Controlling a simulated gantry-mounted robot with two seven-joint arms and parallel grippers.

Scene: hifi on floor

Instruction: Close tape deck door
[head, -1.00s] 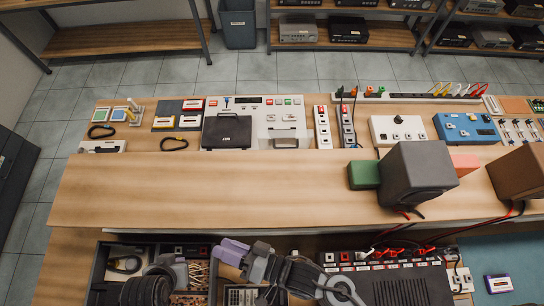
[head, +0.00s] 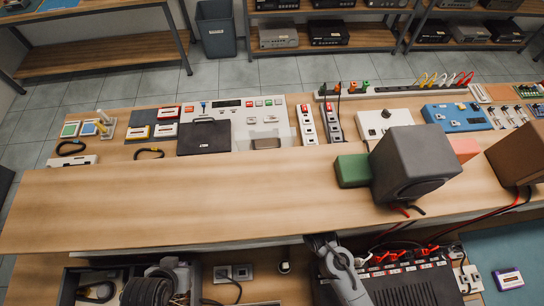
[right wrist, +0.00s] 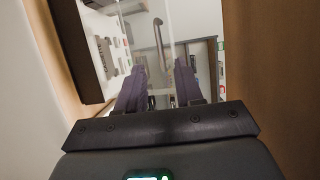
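The white tape deck (head: 240,112) stands at the back of the bench. A black lid or panel (head: 205,138) is at its front left, and a clear door (head: 265,135) is at its front right. In the right wrist view, a clear panel (right wrist: 150,22) with a curved handle (right wrist: 159,35) lies beyond my right gripper (right wrist: 158,68). Its two purple-grey fingers are apart, with nothing visible gripped; contact cannot be told. In the head view, my right arm reaches under the bench edge, hiding that gripper. My left gripper (head: 182,268) is low at left, its fingers unclear.
A green block (head: 352,171) and dark speaker box (head: 412,162) stand at the right. In the right wrist view, a black panel (right wrist: 78,50) is close on the left and a brown surface (right wrist: 265,60) on the right.

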